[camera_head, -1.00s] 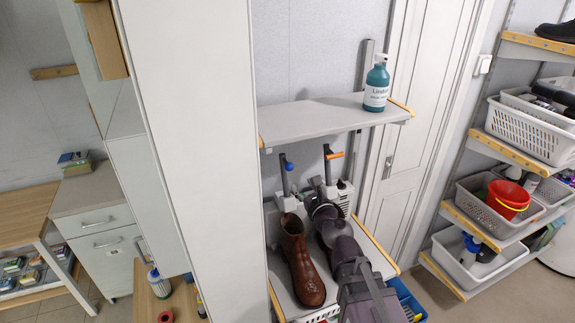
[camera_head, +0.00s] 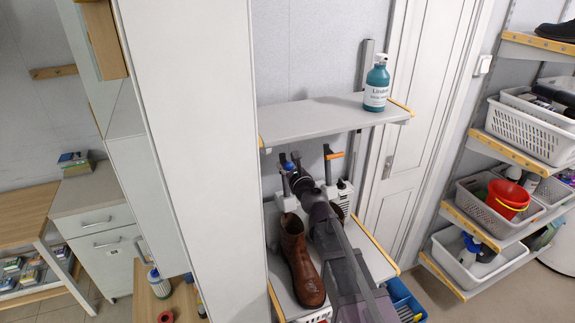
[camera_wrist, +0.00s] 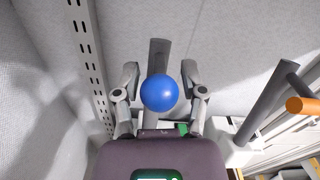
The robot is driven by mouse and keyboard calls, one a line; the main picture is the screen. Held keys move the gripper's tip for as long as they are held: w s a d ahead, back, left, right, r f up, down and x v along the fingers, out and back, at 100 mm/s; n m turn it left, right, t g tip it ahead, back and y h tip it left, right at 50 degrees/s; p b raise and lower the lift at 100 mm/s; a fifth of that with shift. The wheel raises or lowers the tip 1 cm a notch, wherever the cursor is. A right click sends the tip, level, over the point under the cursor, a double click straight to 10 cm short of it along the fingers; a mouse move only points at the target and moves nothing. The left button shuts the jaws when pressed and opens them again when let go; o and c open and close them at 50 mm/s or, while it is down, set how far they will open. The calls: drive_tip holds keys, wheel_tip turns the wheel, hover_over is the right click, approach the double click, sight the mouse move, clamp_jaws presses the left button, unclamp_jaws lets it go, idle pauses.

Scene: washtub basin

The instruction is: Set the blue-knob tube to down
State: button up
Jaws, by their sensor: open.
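The blue knob (camera_head: 289,166) sits near the top of a grey tube (camera_head: 283,158) that stands upright on a white unit behind the brown boot. In the wrist view the round blue knob (camera_wrist: 159,93) faces me, with its grey tube (camera_wrist: 158,57) behind it. My gripper (camera_wrist: 158,75) is open, with one finger on each side of the knob and visible gaps on both sides. In the head view my gripper (camera_head: 295,173) is right at the knob and partly covers the tube. I cannot tell if it touches.
A second tube with an orange knob (camera_head: 334,155) stands just right; its knob also shows in the wrist view (camera_wrist: 302,105). A brown boot (camera_head: 300,262) stands on the lower shelf beside my arm. An upper shelf (camera_head: 320,118) holds a teal bottle (camera_head: 377,84).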

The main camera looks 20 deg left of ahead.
sight(287, 186)
clamp_jaws()
idle(0.5)
drive_tip(key=f+b, duration=0.3)
drive_tip(key=s+d+f+b, duration=0.1)
drive_tip(key=f+b, duration=0.4)
drive_tip(key=shift+s+d+f+b, duration=0.3)
drive_tip(key=shift+s+f+b, duration=0.05)
idle(0.4)
